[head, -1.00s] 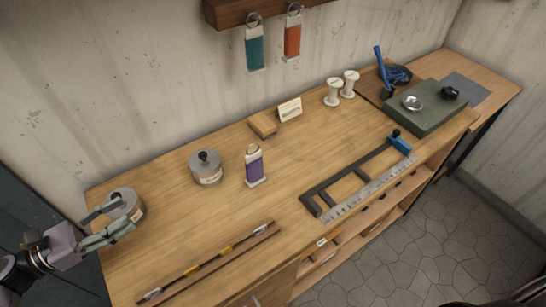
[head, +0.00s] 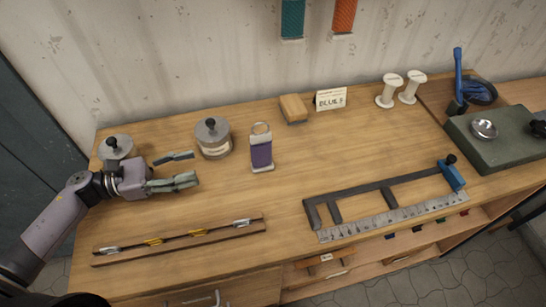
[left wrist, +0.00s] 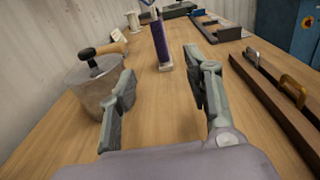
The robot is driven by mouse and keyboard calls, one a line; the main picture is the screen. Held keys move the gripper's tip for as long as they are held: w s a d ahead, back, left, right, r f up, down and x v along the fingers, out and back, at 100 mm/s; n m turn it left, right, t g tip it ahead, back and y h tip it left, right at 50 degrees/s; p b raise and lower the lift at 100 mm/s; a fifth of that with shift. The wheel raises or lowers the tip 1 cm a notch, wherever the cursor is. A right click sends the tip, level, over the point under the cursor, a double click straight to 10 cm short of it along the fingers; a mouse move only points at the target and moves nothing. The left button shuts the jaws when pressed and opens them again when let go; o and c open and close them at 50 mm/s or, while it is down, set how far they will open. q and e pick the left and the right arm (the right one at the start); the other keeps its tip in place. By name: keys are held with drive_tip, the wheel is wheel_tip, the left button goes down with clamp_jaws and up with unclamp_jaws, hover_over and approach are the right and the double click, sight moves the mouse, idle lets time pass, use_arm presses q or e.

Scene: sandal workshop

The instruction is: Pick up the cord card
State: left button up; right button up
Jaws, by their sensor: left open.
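A purple cord card (head: 261,153) with a metal ring at its top and a pale base stands on the bench, left of centre. Teal (head: 292,18) and orange (head: 344,15) cord cards hang on the wall behind. My left gripper (head: 192,168) is open and empty just left of the purple card, its fingers pointing at it across a gap. In the left wrist view the purple card (left wrist: 161,45) stands ahead, between and beyond the fingertips; its top is cut off by the frame. My right gripper is not in view.
A lidded tin (head: 213,138) stands close behind my left gripper; another (head: 116,150) is at the far left. A wooden rack (head: 180,242) lies in front. A dark frame with a ruler (head: 395,215) is right. A wood block (head: 294,109) and sign (head: 330,99) stand behind.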

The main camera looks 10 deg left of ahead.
use_arm(q)
drive_tip(key=shift+w+d+f, duration=0.1)
drive_tip(key=shift+d+f, duration=0.1)
drive_tip(key=shift+f, duration=0.35)
drive_tip(key=shift+w+d, duration=0.15)
drive_tip(key=shift+d, duration=0.15)
drive_tip(key=p, duration=0.5)
approach(262, 151)
drive_tip(key=w+d+f, duration=0.2)
drive_tip(key=d, duration=0.1)
drive_tip(key=shift+w+d, duration=0.15)
drive_tip(key=shift+w, duration=0.25)
drive_tip(key=shift+w+d+f, duration=0.1)
drive_tip(key=shift+w+d, duration=0.05)
drive_tip(key=shift+d, duration=0.35)
drive_tip(key=shift+w+d, duration=0.15)
drive_tip(key=shift+d, duration=0.1)
drive_tip(key=p+x, duration=0.3)
drive_tip(key=shift+w+d+r, duration=0.25)
drive_tip(key=shift+r, duration=0.1)
drive_tip(key=shift+w+d+f, duration=0.2)
drive_tip(key=shift+d, duration=0.3)
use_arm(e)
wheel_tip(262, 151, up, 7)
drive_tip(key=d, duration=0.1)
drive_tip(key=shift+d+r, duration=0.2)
use_arm(q)
drive_tip(key=shift+a, duration=0.1)
drive_tip(key=shift+c, duration=0.5)
